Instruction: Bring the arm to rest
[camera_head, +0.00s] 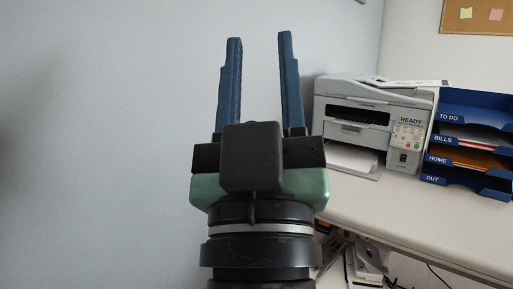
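My gripper (261,84) is in the middle of the head view, pointing up. Its two blue fingers stand apart with a clear gap between them. Nothing is held between the fingers. The gripper is in front of the pale wall and to the left of the printer. The lower part of my arm is cut off by the bottom edge of the picture.
A grey-white printer (347,99) marked READY stands on a white desk (430,226) at the right. A blue tray rack (476,103) labelled TO DO, BILLS, HOME and OUT stands beside it. A cork board (476,24) hangs above. The left shows only bare wall (95,130).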

